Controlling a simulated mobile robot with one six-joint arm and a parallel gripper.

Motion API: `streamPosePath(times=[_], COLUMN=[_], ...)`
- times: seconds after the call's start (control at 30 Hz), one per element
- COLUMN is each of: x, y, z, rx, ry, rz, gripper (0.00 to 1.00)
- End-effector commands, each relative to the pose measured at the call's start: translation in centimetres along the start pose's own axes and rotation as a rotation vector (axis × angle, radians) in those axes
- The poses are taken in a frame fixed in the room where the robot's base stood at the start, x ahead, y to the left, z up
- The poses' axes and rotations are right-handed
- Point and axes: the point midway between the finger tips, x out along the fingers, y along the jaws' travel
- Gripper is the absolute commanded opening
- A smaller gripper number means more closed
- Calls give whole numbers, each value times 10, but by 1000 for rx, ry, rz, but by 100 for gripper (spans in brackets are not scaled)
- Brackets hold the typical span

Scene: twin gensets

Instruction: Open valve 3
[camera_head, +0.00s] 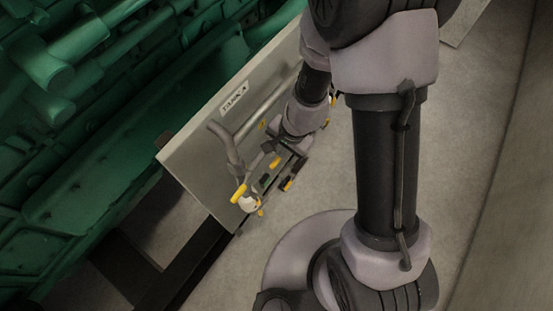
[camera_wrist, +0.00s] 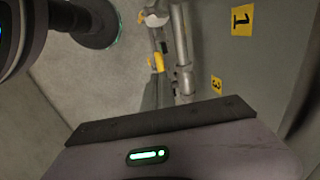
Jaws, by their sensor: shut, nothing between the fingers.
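A pipe rig with yellow-handled valves runs along a grey panel (camera_head: 205,150) in the head view. One yellow handle (camera_head: 238,192) is at its near end, beside a white round part. In the wrist view, a yellow tag marked 3 (camera_wrist: 216,85) is on the panel beside the pipe (camera_wrist: 181,40). A yellow handle (camera_wrist: 157,62) shows left of that pipe; I cannot tell which valve it belongs to. My gripper (camera_head: 280,165) is shut and empty, close over the middle of the rig. Its fingertips are small and partly lost among the valve parts, so contact is unclear.
A yellow tag marked 1 (camera_wrist: 243,18) is farther up the panel. A sign reading TANK A (camera_head: 234,97) is on the panel's face. Green machinery (camera_head: 80,130) fills the left behind it. Bare grey floor (camera_head: 470,130) lies to the right.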

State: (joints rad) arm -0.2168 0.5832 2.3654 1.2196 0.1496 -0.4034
Motion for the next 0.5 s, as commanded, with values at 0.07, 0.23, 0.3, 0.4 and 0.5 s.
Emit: streamPosePath(times=[0.07, 0.23, 0.3, 0.4, 0.5], x=[25, 55, 63, 70, 72], y=[2, 1, 1, 0, 0], z=[1, 1, 1, 1, 1], rx=[0, 1, 0, 0, 1], ry=[-2, -2, -2, -2, -2], rz=[1, 1, 0, 0, 0], gripper=[0, 0, 0, 0, 0])
